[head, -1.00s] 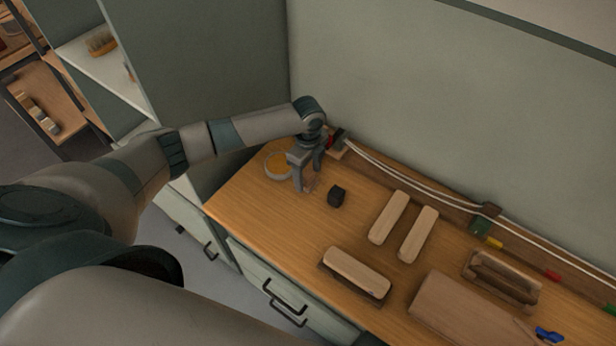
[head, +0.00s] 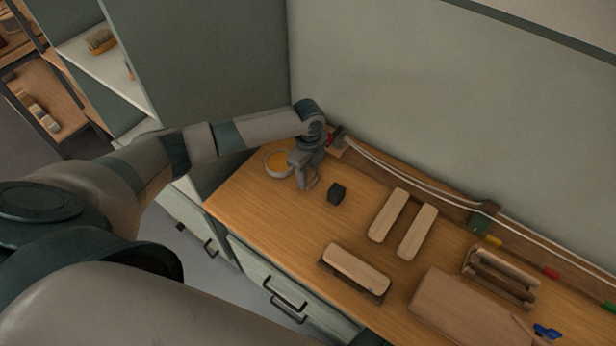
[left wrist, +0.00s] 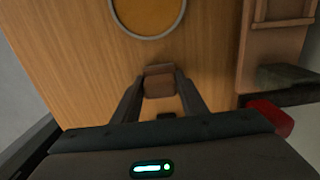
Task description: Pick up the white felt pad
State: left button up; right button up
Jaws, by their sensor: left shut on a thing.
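My left gripper (head: 306,181) is low over the left end of the wooden bench, just right of a round dish with yellow-orange contents (head: 278,162). In the left wrist view its two fingers (left wrist: 160,84) are shut on a small brownish block (left wrist: 158,80) between the tips. I cannot tell whether the block is clear of the bench. No plainly white pad shows in either view, and I cannot tell whether this block is the felt pad. My right gripper is not in view.
A small black block (head: 336,193) stands right of the gripper. Two pale wooden bars (head: 388,215) (head: 417,232) and a bar on a dark base (head: 356,270) lie farther right. A wall and a rail with a white cable (head: 420,190) run along the back.

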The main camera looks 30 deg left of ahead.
aim_at(309, 172)
pick_arm(q)
jog(key=shift+w+r+b, duration=0.1)
jog(key=shift+r+b, duration=0.4)
jog(key=shift+r, duration=0.3)
notch_tip(309, 172, up, 2)
jog(key=shift+d+r+b, duration=0.15)
jog(key=shift+r+b, duration=0.1)
jog(key=shift+b, duration=0.4)
jog(key=s+d+r+b, duration=0.3)
jog(key=s+d+r, duration=0.3)
jog(key=d, duration=0.3)
jog(key=shift+d+r, duration=0.35)
jog(key=shift+r, duration=0.1)
